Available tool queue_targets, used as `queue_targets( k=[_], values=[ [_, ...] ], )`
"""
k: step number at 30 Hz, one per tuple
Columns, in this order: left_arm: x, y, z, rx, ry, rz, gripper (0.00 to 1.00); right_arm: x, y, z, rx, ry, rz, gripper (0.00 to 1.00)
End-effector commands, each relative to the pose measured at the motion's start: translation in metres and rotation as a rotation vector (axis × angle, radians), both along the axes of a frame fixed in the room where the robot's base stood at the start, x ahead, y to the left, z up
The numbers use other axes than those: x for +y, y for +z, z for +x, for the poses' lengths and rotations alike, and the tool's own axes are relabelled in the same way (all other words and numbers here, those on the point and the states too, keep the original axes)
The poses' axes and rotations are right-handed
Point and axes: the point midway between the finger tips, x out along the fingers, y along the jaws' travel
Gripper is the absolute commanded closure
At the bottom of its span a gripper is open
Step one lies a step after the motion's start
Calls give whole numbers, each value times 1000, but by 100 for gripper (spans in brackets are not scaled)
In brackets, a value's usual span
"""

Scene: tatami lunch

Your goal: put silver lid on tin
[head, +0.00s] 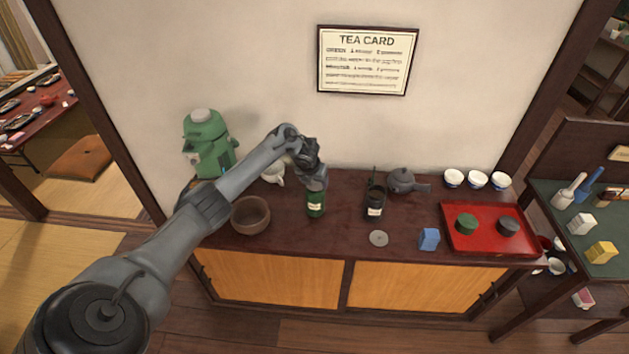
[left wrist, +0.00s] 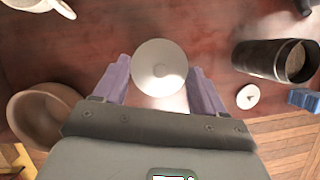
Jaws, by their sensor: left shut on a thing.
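My left gripper (head: 316,186) is over the green tin (head: 316,206), which stands upright on the dark counter. In the left wrist view, a round silver lid (left wrist: 160,76) with a small knob sits between the purple-grey fingers of my left gripper (left wrist: 160,84), which is shut on it. The lid hides the green tin in that view. I cannot tell whether the lid touches the tin's rim. A black tin (head: 375,206) with an open top stands to the right; its dark contents show in the left wrist view. My right gripper is not in view.
Another small grey lid (head: 378,238) lies in front of the black tin. A brown bowl (head: 250,215) is at left, a blue box (head: 429,239) and red tray (head: 460,242) at right. A grey teapot (head: 402,181) and white cups (head: 478,180) stand behind.

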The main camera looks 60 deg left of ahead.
Motion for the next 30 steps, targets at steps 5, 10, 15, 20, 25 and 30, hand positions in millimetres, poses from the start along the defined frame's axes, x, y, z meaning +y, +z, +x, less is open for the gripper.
queue_targets(
  k=[5,10,15,20,25,30],
  values=[
    [0,0,0,0,0,0,44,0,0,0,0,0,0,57],
    [0,-1,0,0,0,0,44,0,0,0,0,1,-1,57],
    [0,-3,0,0,1,0,44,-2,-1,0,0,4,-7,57],
    [0,-5,0,1,0,1,44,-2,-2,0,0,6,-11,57],
    [0,-5,0,1,0,1,44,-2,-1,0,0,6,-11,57],
    [0,-5,0,0,0,0,11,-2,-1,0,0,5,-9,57]
  ],
)
